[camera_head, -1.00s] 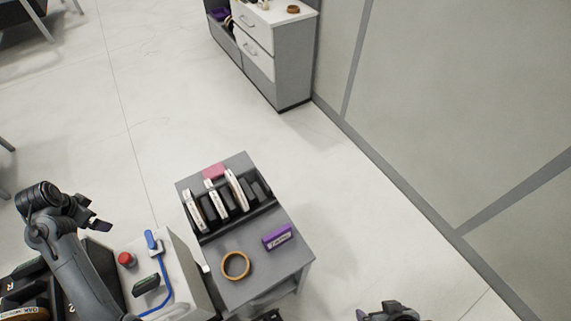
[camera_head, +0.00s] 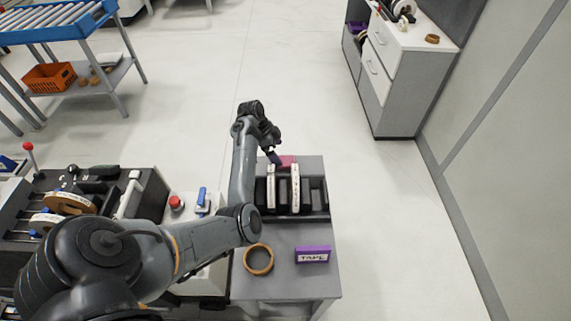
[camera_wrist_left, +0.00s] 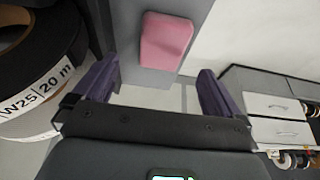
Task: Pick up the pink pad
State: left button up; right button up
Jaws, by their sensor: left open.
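The pink pad (camera_head: 287,160) lies on the far end of the grey cart top, behind the rack of rolls, partly hidden by my left gripper. In the left wrist view the pad (camera_wrist_left: 166,41) lies ahead of the fingers, near the middle. My left gripper (camera_head: 276,158) hangs over the far left part of the cart. In the wrist view its purple fingers (camera_wrist_left: 158,92) are spread wide, with nothing between them, and the pad is apart from them. My right gripper is not in view.
A black rack (camera_head: 319,209) with several upright rolls stands in front of the pad; a roll (camera_wrist_left: 38,75) is close to the left finger. A purple tape box (camera_head: 313,254) and a tan ring (camera_head: 259,260) lie nearer. A drawer cabinet (camera_head: 398,85) stands at the back right.

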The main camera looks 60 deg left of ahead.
aim_at(283, 160)
pick_arm(q)
jog(key=shift+b+x, duration=0.55)
jog(key=shift+x, duration=2.25)
jog(key=shift+a+f, duration=0.1)
jog(key=shift+a, duration=0.05)
jog(key=shift+f, duration=0.25)
jog(key=c, duration=1.1)
